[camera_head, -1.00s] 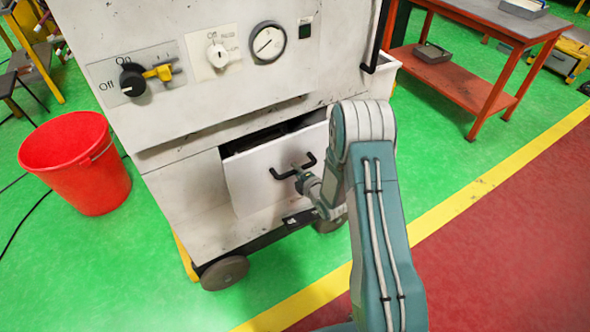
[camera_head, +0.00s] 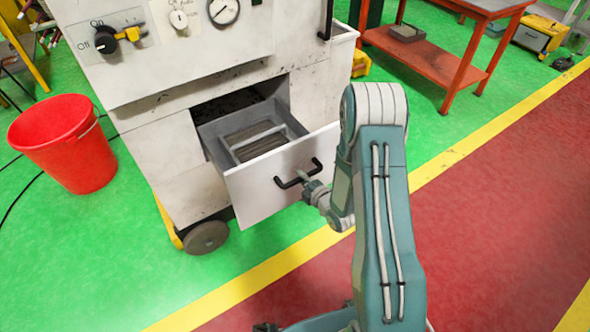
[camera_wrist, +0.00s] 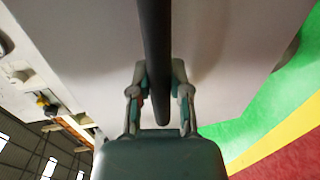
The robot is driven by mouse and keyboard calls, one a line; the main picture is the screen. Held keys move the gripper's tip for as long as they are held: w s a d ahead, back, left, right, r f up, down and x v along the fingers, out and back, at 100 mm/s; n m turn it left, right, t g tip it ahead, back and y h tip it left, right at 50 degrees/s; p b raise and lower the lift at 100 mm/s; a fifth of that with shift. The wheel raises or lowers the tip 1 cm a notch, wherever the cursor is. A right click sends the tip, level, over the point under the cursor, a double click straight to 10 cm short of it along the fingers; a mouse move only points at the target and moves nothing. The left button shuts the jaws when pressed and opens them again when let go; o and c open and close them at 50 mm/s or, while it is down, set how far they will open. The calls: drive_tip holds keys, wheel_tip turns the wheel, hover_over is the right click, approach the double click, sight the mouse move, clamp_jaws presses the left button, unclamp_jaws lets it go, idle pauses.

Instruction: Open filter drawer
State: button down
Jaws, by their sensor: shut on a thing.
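The filter drawer (camera_head: 270,190) in the white machine is pulled well out, and a grey ribbed filter (camera_head: 252,137) shows inside it. Its black bar handle (camera_head: 291,181) is on the drawer front. The pale drawer front (camera_wrist: 225,50) fills the background there.
The white machine (camera_head: 160,170) stands on wheels (camera_head: 206,237), with switches and a gauge above the drawer. A red bucket (camera_head: 65,150) stands to its left. A red table (camera_head: 440,50) stands at the back right. The floor in front is clear.

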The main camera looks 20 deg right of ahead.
drive_tip(key=shift+s+d+f, duration=0.15)
drive_tip(key=shift+s+d, duration=0.1)
drive_tip(key=shift+s, duration=0.55)
drive_tip(key=shift+s+d+f, duration=0.1)
drive_tip(key=shift+s+d, duration=0.1)
drive_tip(key=shift+s, duration=0.55)
drive_tip(key=c, duration=0.6)
unclamp_jaws()
drive_tip(key=shift+o, duration=0.2)
drive_tip(key=shift+w, duration=0.15)
drive_tip(key=shift+r, duration=0.1)
drive_tip(key=v, duration=1.2)
drive_tip(key=shift+w, duration=0.15)
